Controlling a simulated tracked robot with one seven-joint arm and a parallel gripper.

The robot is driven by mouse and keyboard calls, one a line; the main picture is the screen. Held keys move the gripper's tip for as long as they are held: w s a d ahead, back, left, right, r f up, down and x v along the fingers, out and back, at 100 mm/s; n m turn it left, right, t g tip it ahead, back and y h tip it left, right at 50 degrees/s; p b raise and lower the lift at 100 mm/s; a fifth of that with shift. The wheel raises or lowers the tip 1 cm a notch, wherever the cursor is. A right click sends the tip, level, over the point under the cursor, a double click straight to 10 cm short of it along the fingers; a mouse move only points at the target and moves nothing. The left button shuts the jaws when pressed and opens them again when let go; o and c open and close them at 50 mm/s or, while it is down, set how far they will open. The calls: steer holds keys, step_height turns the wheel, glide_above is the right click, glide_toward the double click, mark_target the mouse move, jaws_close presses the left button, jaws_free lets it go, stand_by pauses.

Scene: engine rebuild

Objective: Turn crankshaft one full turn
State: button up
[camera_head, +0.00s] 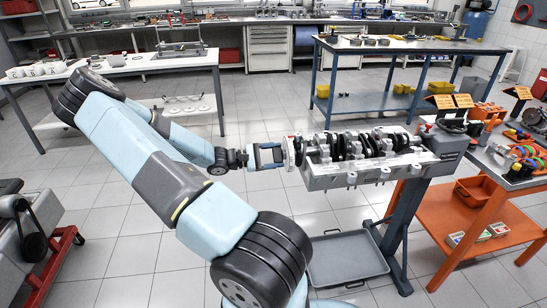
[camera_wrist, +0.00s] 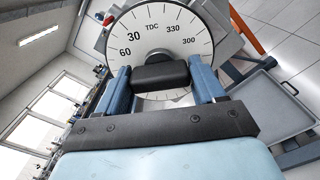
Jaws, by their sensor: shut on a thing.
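The crankshaft (camera_head: 368,143) lies in the engine block (camera_head: 345,180), which is held on a stand. A white degree wheel (camera_head: 290,152) is at the block's left end; in the wrist view the wheel (camera_wrist: 150,28) reads TDC near its top, with 30 and 60 to the left and 330 and 300 to the right. My gripper (camera_head: 275,155) reaches this end from the left. In the wrist view its blue fingers stand on both sides of a dark block (camera_wrist: 160,76) in front of the wheel, shut on it. The wheel's lower part is hidden.
A grey drip tray (camera_head: 345,258) lies below the block. An orange cart (camera_head: 460,215) with tools stands close on the right. A white bench (camera_head: 130,65) and a blue-framed table (camera_head: 410,47) stand behind. Floor left of the engine is clear beneath my arm.

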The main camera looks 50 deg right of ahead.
steer(key=o, duration=1)
steer(key=shift+c, duration=0.2)
steer(key=v, duration=1.3)
steer(key=shift+w+a, duration=0.25)
steer(key=shift+w, duration=0.05)
steer(key=s+a+r+m+t+y, duration=0.2)
steer(key=s+a+r+t+y, duration=0.2)
steer(key=a+r+t+y, duration=0.95)
steer(key=s+a+r+t, duration=0.3)
steer(key=s+a+r, duration=1)
steer(key=a+r, duration=0.3)
step_height(320, 180, up, 2)
steer(key=shift+a+r+t, duration=0.1)
steer(key=shift+a+t, duration=0.2)
steer(key=shift+t, duration=0.05)
